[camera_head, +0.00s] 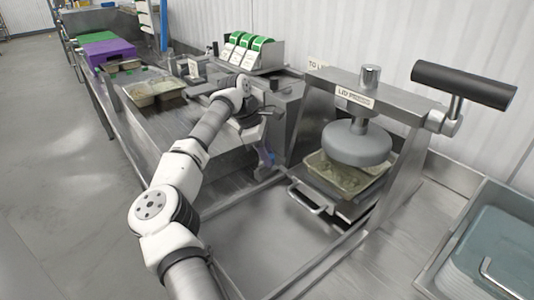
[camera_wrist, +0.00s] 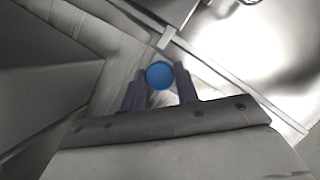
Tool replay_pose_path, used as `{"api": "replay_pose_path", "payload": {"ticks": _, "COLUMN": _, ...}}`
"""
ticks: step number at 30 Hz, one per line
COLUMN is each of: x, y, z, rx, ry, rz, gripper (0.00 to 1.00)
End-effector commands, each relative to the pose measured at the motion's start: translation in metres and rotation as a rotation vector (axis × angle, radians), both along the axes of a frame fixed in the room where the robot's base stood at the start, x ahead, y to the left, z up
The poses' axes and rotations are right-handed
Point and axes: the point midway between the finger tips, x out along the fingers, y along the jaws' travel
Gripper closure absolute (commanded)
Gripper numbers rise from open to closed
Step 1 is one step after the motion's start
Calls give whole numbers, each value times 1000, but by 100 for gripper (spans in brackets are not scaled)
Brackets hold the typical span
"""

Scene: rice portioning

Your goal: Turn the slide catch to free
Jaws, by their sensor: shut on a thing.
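A round blue knob (camera_wrist: 160,75), which looks like the slide catch's handle, sits between the fingertips in the wrist view. My gripper (camera_wrist: 161,70) is shut on it, with one dark finger on each side. In the head view my gripper (camera_head: 266,157) points down beside the steel frame, left of the press. The catch itself is hidden there by my arm and gripper. I cannot tell which way the catch is turned.
The lidding press (camera_head: 357,143) stands to the right, with a food tray (camera_head: 345,178) under its round head and a front handle (camera_head: 310,199). A label rack (camera_head: 247,50) and filled trays (camera_head: 155,89) stand behind left. A bin with lids (camera_head: 500,255) is at right.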

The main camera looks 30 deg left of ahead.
Motion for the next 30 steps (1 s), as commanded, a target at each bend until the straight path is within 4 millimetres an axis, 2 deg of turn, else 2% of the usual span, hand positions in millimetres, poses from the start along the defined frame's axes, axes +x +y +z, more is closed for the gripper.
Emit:
{"api": "replay_pose_path", "payload": {"ticks": 2, "x": 1, "y": 0, "z": 2, "rx": 1, "ry": -4, "rz": 0, "gripper": 92}}
{"api": "replay_pose_path", "payload": {"ticks": 3, "x": 1, "y": 0, "z": 2, "rx": 1, "ry": -4, "rz": 0, "gripper": 67}}
{"api": "replay_pose_path", "payload": {"ticks": 8, "x": 1, "y": 0, "z": 1, "rx": 1, "ry": -3, "rz": 0, "gripper": 48}}
{"api": "replay_pose_path", "payload": {"ticks": 16, "x": 0, "y": 0, "z": 1, "rx": 0, "ry": -1, "rz": 0, "gripper": 48}}
{"api": "replay_pose_path", "payload": {"ticks": 20, "x": -1, "y": 4, "z": 9, "rx": 3, "ry": -1, "rz": 1, "gripper": 48}}
{"api": "replay_pose_path", "payload": {"ticks": 23, "x": -3, "y": 9, "z": 23, "rx": 5, "ry": -3, "rz": 2, "gripper": 48}}
{"api": "replay_pose_path", "payload": {"ticks": 30, "x": -12, "y": 29, "z": 78, "rx": 4, "ry": -4, "rz": 3, "gripper": 48}}
